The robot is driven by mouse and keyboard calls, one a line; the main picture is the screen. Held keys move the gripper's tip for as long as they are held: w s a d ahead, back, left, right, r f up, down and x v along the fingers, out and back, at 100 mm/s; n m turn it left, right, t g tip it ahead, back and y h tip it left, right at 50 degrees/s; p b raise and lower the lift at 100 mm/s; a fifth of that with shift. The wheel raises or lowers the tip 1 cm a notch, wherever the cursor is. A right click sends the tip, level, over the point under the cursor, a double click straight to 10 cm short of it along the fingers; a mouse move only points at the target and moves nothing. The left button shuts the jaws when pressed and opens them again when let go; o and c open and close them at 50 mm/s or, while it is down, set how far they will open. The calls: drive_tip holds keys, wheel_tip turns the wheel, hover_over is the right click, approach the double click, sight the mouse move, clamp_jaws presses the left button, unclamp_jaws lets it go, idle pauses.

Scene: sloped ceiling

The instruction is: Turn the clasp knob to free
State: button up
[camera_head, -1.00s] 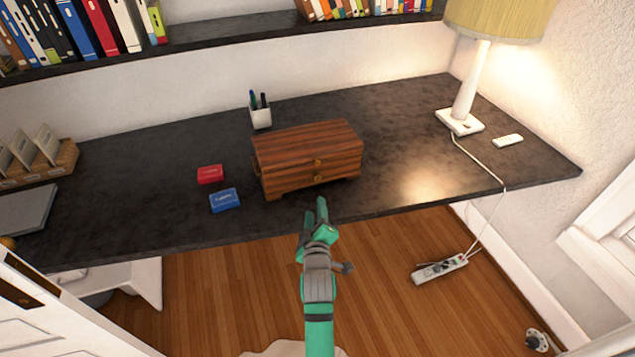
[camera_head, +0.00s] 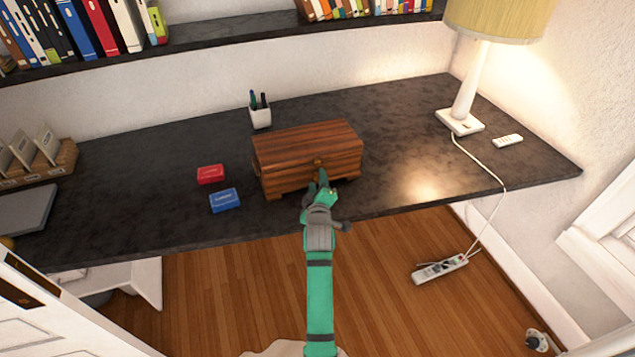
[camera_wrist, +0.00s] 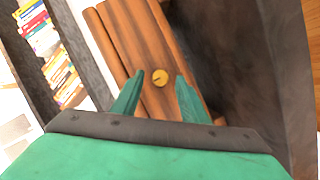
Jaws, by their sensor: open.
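A brown wooden chest (camera_head: 285,158) stands on the dark desk, its lid down. A brass knob (camera_head: 318,163) shows on its front in the head view. In the wrist view, a round brass knob (camera_wrist: 159,78) with a dark mark on its face lies between my fingertips. My gripper (camera_head: 323,180) is at the chest front, its fingers apart and pointing at it. In the wrist view, my gripper (camera_wrist: 160,80) has a finger on either side of the knob with visible gaps. My gripper hides the lower front of the chest in the head view.
A red box (camera_head: 210,174) and a blue box (camera_head: 225,200) lie left of the chest. A pen cup (camera_head: 260,112) stands behind it. A lamp (camera_head: 465,95) and a remote (camera_head: 507,141) are at right. The desk (camera_head: 400,185) is clear right of the chest.

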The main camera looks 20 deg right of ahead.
drive_tip(key=shift+w+f, duration=0.1)
drive_tip(key=shift+w, duration=0.1)
clamp_jaws()
